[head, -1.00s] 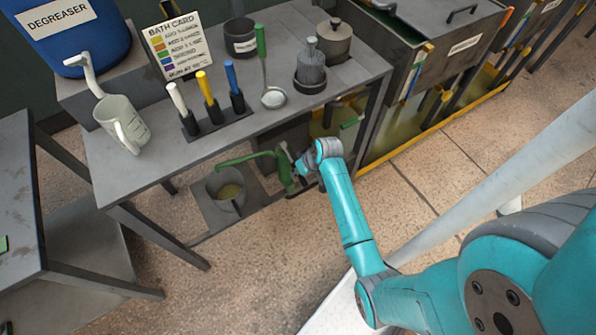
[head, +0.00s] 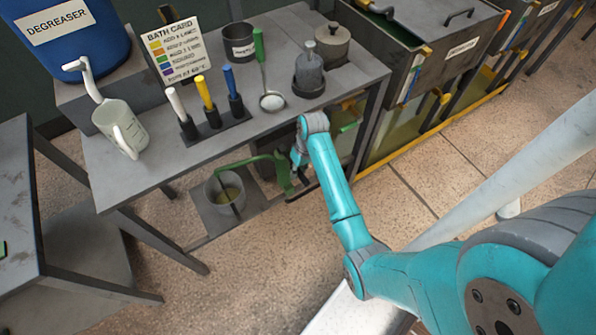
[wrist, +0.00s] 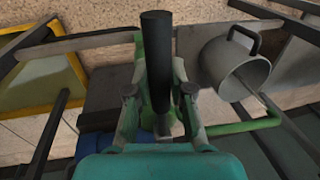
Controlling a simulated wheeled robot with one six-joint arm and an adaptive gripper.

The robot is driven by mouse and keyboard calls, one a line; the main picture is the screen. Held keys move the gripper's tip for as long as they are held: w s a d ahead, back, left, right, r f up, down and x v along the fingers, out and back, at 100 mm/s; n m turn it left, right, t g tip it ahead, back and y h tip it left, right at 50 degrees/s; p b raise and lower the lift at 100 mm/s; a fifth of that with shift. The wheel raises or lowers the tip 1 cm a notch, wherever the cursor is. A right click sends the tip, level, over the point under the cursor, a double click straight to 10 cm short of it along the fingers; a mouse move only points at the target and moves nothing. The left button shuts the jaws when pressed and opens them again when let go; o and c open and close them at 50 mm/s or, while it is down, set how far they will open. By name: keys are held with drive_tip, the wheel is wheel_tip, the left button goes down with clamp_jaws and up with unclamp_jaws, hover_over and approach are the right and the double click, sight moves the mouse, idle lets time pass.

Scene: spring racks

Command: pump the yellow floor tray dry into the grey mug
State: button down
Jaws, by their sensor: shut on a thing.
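A green hand pump (head: 283,172) stands at the lower level of the bench, its spout reaching left over the grey mug (head: 213,192). Olive-yellow liquid shows inside the mug, which also appears in the wrist view (wrist: 215,62). My gripper (head: 298,158) is at the pump. In the wrist view its fingers (wrist: 158,97) are shut around the black pump handle (wrist: 157,50). The yellow floor tray (head: 441,126) lies under the tanks to the right, with yellowish liquid showing in it. Its depth cannot be told.
The bench top (head: 185,165) above the pump holds a measuring jug (head: 122,128), a rack of coloured-handled tools (head: 212,120), a ladle (head: 271,101) and pots. A dark tank (head: 440,65) stands right of the bench.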

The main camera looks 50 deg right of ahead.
drive_tip(key=c, duration=1)
unclamp_jaws()
wheel_tip(320, 180, up, 7)
drive_tip(key=d, duration=0.1)
drive_tip(key=shift+s+d+r, duration=0.15)
drive_tip(key=shift+s, duration=0.15)
